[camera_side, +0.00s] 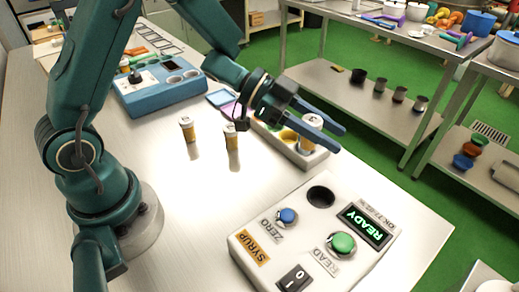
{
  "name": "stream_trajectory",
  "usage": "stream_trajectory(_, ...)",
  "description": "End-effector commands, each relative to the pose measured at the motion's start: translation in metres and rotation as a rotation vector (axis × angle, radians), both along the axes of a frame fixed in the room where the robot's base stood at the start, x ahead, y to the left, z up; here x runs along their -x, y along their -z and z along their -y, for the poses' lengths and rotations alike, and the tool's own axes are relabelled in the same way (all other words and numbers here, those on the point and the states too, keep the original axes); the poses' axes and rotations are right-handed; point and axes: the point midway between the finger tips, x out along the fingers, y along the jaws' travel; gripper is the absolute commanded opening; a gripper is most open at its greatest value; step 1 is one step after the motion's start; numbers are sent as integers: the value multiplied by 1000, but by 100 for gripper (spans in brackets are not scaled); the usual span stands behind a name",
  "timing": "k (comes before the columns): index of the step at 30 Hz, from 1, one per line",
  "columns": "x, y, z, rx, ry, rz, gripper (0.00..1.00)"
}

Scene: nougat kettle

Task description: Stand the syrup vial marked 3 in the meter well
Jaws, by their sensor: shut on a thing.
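My gripper (331,136) is shut on a syrup vial (306,145) with a white cap and an amber body. The vial is upright between the fingers at the right end of a pale tray (318,161); I cannot tell whether it touches the tray. Its mark is too small to read. Two similar vials, one at the left (187,130) and one nearer the middle (231,142), stand on the table. The white meter (262,228) is at the front right. Its round dark meter well (321,196) is empty.
The meter has a blue ZERO knob (287,216), a green READ button (342,243), a rocker switch (293,279) and a display (364,226) reading READY. A blue device (160,92) stands at the back left. The bare table (190,200) is clear left of the meter.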

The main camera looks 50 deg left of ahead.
Motion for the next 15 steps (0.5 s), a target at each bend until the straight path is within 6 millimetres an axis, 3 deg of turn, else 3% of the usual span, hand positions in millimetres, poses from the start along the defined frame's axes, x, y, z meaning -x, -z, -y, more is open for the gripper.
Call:
stream_trajectory(1, 6, -1, 19, 0, 38, 0, 0)
stream_trajectory(6, 26, -2, 58, 1, 141, 0, 0)
stream_trajectory(15, 38, 7, 75, 1, 198, -4, 0)
